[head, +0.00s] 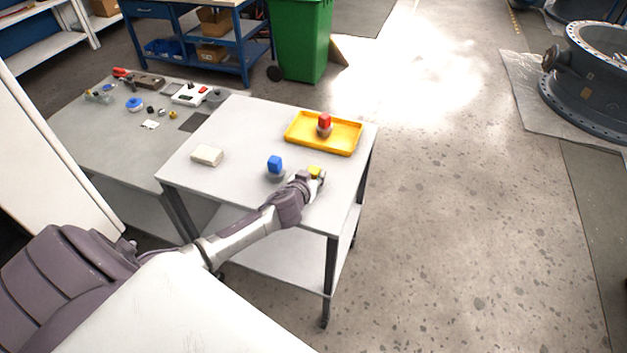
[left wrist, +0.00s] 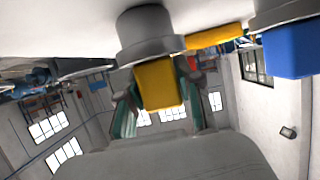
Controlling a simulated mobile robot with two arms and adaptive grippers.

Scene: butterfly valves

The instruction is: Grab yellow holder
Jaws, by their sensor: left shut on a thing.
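The yellow holder (head: 315,171) has a yellow block and stands near the right front edge of the small table. In the left wrist view, which is upside down, the yellow holder (left wrist: 158,84) shows its yellow block on a round grey base. My left gripper (head: 317,181) is at the holder, with its fingers on both sides of the yellow block, shut on it. The base appears to rest on the table top. My right gripper is in neither view.
A blue holder (head: 274,164) stands just left of my left gripper. A yellow tray (head: 344,148) holding a red holder (head: 324,121) lies behind. A pale block (head: 207,154) lies at the table's left. A second table (head: 85,128) with small parts adjoins it.

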